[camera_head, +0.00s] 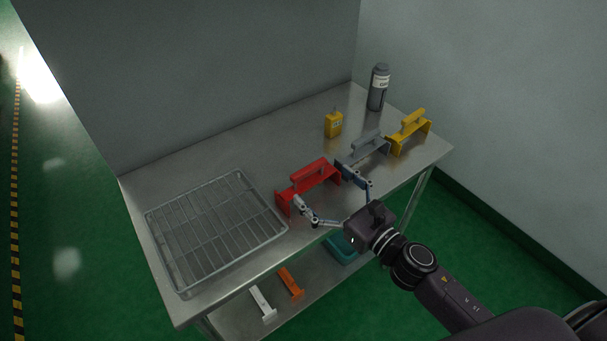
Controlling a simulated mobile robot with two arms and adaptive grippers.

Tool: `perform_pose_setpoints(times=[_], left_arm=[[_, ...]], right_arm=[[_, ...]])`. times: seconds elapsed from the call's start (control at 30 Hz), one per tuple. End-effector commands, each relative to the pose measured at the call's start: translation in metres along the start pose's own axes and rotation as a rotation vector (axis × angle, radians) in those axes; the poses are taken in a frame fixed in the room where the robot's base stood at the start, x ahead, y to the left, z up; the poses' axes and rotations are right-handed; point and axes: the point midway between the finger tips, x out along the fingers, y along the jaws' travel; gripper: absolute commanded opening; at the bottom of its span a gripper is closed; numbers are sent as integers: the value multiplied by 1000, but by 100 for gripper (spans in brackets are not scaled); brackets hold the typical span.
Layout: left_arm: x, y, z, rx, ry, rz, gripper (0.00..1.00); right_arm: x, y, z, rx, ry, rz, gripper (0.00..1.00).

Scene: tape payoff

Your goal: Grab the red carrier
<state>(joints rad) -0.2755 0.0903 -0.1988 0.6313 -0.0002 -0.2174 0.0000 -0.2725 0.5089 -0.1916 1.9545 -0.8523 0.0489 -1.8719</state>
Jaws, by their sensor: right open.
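The red carrier (309,180) stands on the metal table, near its front edge, right of the wire rack. It is a bridge-like piece with a raised handle on top. My right gripper (321,188) is open, with its two fingers spread wide on the front side of the red carrier. One finger overlaps the carrier's lower left part and the other is near its right end. I cannot tell whether the fingers touch it. My left gripper is not in view.
A grey carrier (368,149) and a yellow carrier (410,132) stand to the right. A yellow device (333,125) and a grey bottle (378,88) stand behind. A wire rack (209,229) covers the table's left. A lower shelf holds white (262,303) and orange (290,283) pieces and a teal bin (342,248).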

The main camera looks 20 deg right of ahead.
Motion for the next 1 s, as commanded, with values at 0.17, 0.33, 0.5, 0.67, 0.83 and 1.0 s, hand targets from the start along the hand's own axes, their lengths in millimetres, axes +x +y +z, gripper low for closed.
perform_pose_setpoints(times=[0.17, 0.33, 0.5, 0.67, 0.83, 1.0], left_arm=[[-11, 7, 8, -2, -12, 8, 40], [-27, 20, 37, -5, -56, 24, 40], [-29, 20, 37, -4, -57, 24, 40], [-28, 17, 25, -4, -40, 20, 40], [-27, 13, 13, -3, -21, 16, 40], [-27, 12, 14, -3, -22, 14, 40]], right_arm=[[18, -2, 5, 2, -1, -2, 96], [43, -4, 9, 3, -1, -3, 96], [60, -4, 5, 4, 1, -1, 96], [62, -4, 3, 4, 2, -1, 96], [62, -4, 3, 4, 1, -1, 89], [62, -4, 3, 4, 2, -1, 70]])
